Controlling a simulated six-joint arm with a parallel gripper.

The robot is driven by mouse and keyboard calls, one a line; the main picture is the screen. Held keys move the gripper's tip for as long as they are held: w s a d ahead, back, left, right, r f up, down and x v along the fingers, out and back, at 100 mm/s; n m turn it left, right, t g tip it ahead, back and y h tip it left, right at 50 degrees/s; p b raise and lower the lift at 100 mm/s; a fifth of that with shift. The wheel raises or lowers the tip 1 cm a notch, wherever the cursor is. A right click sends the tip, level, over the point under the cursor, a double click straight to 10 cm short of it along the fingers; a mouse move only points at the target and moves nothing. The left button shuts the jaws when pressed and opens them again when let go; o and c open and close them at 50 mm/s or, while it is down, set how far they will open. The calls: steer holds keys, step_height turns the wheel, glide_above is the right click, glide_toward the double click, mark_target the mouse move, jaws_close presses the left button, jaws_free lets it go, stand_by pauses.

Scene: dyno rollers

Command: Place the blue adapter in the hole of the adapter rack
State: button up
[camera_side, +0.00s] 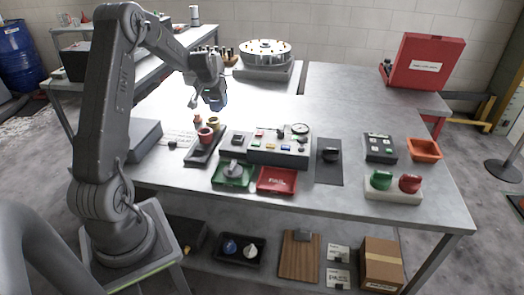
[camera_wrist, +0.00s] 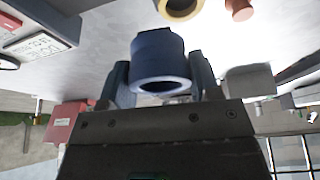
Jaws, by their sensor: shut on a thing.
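The blue adapter (camera_wrist: 157,58) is a short hollow cylinder with a pale inner rim, held between the two fingers of my gripper (camera_wrist: 160,88) in the wrist view. In the side view my gripper (camera_side: 213,88) is above the table, pointing down, with the blue adapter (camera_side: 220,102) at its tip, clear of the surface. A dark tray that looks like the adapter rack (camera_side: 198,159) lies below and slightly left of it. A red adapter (camera_side: 205,135), a yellow one (camera_side: 214,123) and a small orange one (camera_side: 197,118) stand at the rack. Its free hole cannot be made out.
A grey control panel (camera_side: 280,152) stands right of the rack, with a green tray (camera_side: 232,177) and a red tray (camera_side: 277,181) in front. A round machine (camera_side: 265,53) stands behind.

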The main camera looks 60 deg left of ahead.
steer(key=w+d+m, duration=0.1)
steer(key=d, duration=0.5)
steer(key=w+d+m+h, duration=0.1)
steer(key=w+d, duration=0.1)
steer(key=d, duration=0.4)
steer(key=w+d+f+m+t, duration=0.1)
steer(key=w+d+m, duration=0.1)
steer(key=d, duration=0.5)
steer(key=shift+w, duration=0.15)
steer(key=s+d+f+m+h, duration=0.1)
steer(key=s+d+m+h, duration=0.2)
steer(key=d, duration=1.4)
steer(key=w+a+r+n+y, duration=0.1)
steer(key=w+a+n+y, duration=0.2)
steer(key=a, duration=1.8)
steer(key=s+a+r+n+g+y, duration=0.1)
steer(key=s+a+n, duration=0.25)
steer(key=a, duration=0.65)
steer(key=s+a+n, duration=0.2)
steer(key=s+a, duration=0.2)
steer(key=a, duration=0.5)
glide_toward(239, 126)
steer(key=shift+w+a+f+m, duration=0.25)
steer(key=shift+w+a, duration=0.2)
steer(key=shift+w, duration=0.35)
steer(key=shift+f, duration=1.95)
steer(key=shift+f, duration=0.1)
steer(key=o, duration=0.9)
steer(key=shift+o, duration=0.2)
